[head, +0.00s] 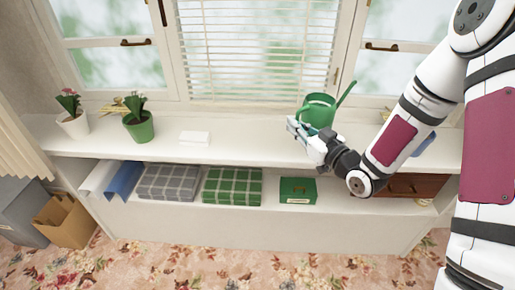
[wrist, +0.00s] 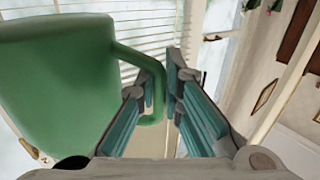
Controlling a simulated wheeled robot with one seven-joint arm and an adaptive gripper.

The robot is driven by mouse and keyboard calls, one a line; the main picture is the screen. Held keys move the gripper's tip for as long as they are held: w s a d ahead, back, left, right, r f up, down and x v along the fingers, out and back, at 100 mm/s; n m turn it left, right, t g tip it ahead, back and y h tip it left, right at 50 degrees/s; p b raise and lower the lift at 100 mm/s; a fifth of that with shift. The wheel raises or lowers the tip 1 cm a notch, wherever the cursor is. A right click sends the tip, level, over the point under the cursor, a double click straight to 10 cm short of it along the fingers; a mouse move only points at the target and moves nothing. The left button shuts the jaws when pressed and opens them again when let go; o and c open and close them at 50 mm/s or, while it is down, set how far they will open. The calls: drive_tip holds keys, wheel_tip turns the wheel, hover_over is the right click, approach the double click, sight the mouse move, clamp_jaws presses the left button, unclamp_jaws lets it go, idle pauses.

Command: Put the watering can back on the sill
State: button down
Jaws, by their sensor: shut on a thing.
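A green watering can (head: 318,109) with a long spout pointing up to the right shows at the sill (head: 240,148), in front of the window blind. In the wrist view the can's body (wrist: 55,85) fills the left side, and its handle (wrist: 156,85) runs between my finger pads. My gripper (head: 303,127) is shut on the handle; its fingers also show in the wrist view (wrist: 166,100). The can looks roughly upright in the head view. I cannot tell whether its base touches the sill, because my gripper hides the lower part.
Two potted plants, one in a white pot (head: 74,125) and one in a green pot (head: 138,126), and a white block (head: 194,137) stand on the sill. The shelf below holds folded cloths (head: 232,186) and a green box (head: 297,190). The sill between the white block and the can is clear.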

drive_tip(key=s+a+f+n+g+y+b, duration=0.3)
drive_tip(key=a+f+n+g+y+b, duration=0.3)
drive_tip(key=f+b, duration=0.45)
drive_tip(key=shift+g, duration=0.6)
drive_tip(key=w+a+b, duration=0.1)
drive_tip(key=w+a, duration=0.2)
drive_tip(key=w, duration=0.1)
drive_tip(key=w+a, duration=0.2)
drive_tip(key=w, duration=0.2)
drive_tip(key=w+a+b, duration=0.1)
drive_tip(key=w+a, duration=0.2)
drive_tip(key=shift+w+a+f+b, duration=0.35)
drive_tip(key=shift+w, duration=0.05)
drive_tip(key=shift+f+b, duration=0.4)
drive_tip(key=shift+f, duration=1.35)
drive_tip(key=shift+f, duration=0.15)
drive_tip(key=c, duration=1.9)
unclamp_jaws()
drive_tip(key=shift+f, duration=0.1)
drive_tip(key=shift+o, duration=0.9)
